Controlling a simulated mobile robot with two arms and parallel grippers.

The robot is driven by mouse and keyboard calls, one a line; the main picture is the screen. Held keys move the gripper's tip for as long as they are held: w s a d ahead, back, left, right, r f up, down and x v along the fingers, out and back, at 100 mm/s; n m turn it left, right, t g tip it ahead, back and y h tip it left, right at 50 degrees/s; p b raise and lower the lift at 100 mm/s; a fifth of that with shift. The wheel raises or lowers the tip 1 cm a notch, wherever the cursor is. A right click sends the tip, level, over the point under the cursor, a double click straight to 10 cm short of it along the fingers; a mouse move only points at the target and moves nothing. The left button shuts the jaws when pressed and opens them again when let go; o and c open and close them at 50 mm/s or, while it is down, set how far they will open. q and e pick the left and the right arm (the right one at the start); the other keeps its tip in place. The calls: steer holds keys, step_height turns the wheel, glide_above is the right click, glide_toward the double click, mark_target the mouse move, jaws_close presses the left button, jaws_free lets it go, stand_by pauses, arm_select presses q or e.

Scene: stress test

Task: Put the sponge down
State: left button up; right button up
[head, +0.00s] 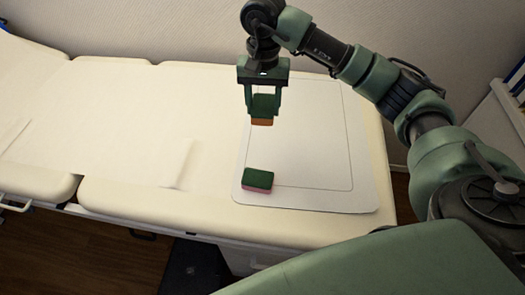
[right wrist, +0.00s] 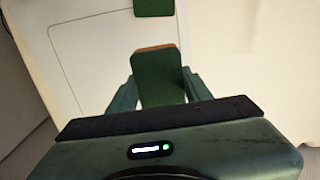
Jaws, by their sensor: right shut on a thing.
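A green and orange sponge (head: 263,107) is held between the fingers of my right gripper (head: 263,112) above the white mat (head: 310,197). In the right wrist view the held sponge (right wrist: 158,78) shows its green face with an orange edge at the far end, between the fingers of my right gripper (right wrist: 152,92). Any gap between the sponge and the mat is hard to judge. A second sponge (head: 257,181), green on top and pink below, lies on the mat near its front left corner. It shows partly at the top of the right wrist view (right wrist: 154,7). My left gripper is out of view.
The mat lies on a cream padded couch (head: 110,135) against a wall. A thin line outlines a rectangle on the mat, and its middle and right are clear. A paper sheet (head: 180,163) lies on the couch to the left. A white cabinet (head: 495,120) stands at the right.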

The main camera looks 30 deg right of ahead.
mark_target(262, 150)
steer(key=shift+w+d+r+m, duration=0.1)
steer(key=shift+w+r+m, duration=0.15)
steer(key=shift+r, duration=0.4)
steer(key=shift+w+d+r+m, duration=0.15)
steer(key=shift+w+r, duration=0.2)
steer(key=shift+r, duration=0.25)
steer(key=shift+f, duration=0.2)
step_height(262, 150, down, 19)
steer(key=shift+f+p, duration=0.1)
steer(key=shift+p, duration=0.55)
steer(key=shift+w+f, duration=0.1)
steer(key=shift+f, duration=0.05)
steer(key=o, duration=1.2)
